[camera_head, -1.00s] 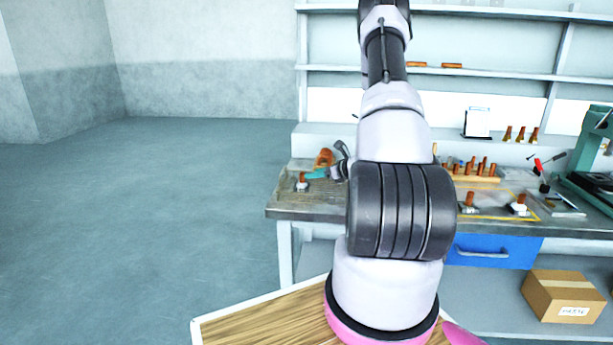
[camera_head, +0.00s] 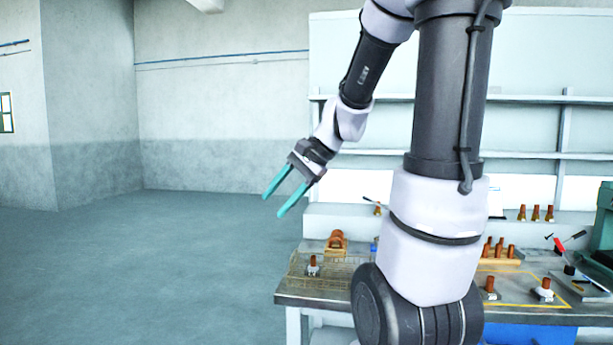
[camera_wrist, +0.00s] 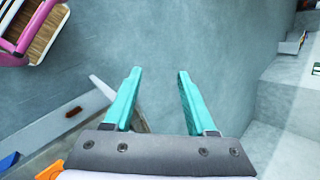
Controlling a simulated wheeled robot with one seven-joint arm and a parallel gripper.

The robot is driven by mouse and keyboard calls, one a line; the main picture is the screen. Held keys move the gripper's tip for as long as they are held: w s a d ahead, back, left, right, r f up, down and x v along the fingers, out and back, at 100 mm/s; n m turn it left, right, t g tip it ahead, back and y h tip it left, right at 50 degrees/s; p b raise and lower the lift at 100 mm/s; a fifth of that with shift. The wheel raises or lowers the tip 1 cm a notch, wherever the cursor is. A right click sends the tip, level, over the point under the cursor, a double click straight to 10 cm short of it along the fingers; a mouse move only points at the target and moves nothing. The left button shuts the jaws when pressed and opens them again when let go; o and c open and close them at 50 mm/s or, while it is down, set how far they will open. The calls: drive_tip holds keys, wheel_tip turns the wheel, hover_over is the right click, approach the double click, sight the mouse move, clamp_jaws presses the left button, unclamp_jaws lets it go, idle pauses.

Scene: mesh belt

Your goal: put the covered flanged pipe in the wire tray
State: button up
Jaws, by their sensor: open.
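The wire tray (camera_head: 342,273) is at the left end of the workbench in the head view. A flanged pipe (camera_head: 313,265) with a brown upper part and a pale base stands upright within the tray's outline. Two similar flanged pipes, one on the left (camera_head: 490,288) and one on the right (camera_head: 543,291), stand in the yellow-outlined area; which pipe counts as covered is too small to tell. My gripper (camera_head: 274,206) is open and empty, raised above and left of the tray, clear of the bench. The wrist view shows its empty teal fingers (camera_wrist: 158,74) apart.
A brown fitting (camera_head: 337,240) sits behind the tray. A wooden rack (camera_head: 499,261) with several brown pieces stands right of my arm, and a green machine (camera_head: 604,225) at the far right. My arm hides the bench's middle. Open floor (camera_head: 190,270) lies left.

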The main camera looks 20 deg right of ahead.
drive_tip(key=s+d+r+n+t+h, duration=0.2)
drive_tip(key=s+r+n, duration=0.4)
drive_tip(key=s, duration=0.4)
drive_tip(key=shift+s+r+n+t+h, duration=0.15)
drive_tip(key=shift+r+n+t+h, duration=0.25)
drive_tip(key=shift+h, duration=1)
drive_tip(key=shift+d+f, duration=0.1)
